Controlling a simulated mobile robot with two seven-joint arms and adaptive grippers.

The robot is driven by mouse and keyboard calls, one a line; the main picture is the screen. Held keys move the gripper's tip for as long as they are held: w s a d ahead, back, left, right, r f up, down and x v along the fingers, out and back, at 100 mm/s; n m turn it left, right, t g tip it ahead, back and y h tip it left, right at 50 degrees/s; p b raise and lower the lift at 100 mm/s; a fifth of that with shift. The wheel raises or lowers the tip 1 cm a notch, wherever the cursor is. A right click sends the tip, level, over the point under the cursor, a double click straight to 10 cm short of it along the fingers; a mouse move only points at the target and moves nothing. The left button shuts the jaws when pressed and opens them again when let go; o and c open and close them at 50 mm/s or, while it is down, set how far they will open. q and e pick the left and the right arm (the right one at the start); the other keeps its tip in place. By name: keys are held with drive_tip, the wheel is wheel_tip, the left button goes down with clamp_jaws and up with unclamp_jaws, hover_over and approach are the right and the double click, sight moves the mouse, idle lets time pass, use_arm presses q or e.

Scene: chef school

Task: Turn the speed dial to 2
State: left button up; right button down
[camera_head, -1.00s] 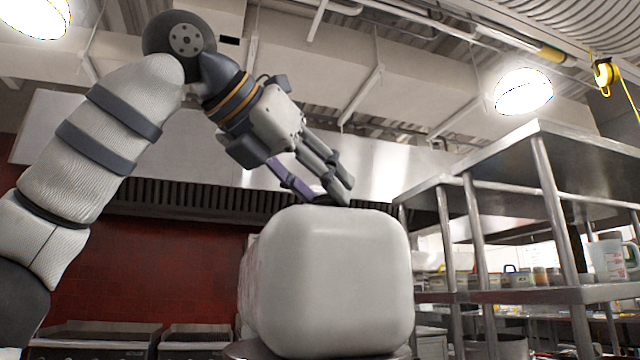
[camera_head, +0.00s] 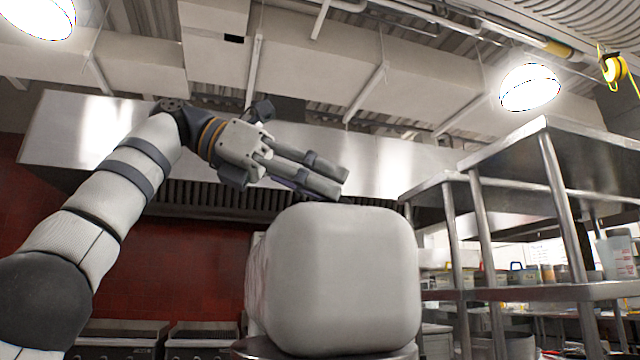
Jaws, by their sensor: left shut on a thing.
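A large white rounded machine head (camera_head: 345,280) fills the lower middle of the head view, its smooth front toward me. My left gripper (camera_head: 335,184) reaches in from the left, and its fingers lie low over the top of this head, pointing right. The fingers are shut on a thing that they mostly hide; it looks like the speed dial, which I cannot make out. Any numbers or marks on the dial are hidden. My right gripper is not in view.
Steel shelves (camera_head: 520,294) with containers and a jug (camera_head: 617,256) stand at the right. A steel hood (camera_head: 90,130) spans the back, above a red tiled wall (camera_head: 160,260) and cooking units (camera_head: 120,335).

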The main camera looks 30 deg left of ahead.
use_arm(q)
drive_tip(key=shift+f+m+g, duration=0.1)
drive_tip(key=shift+m+g, duration=0.2)
idle(0.4)
drive_tip(key=o, duration=1.1)
drive_tip(key=shift+w, duration=0.1)
drive_tip(key=shift+o, duration=0.2)
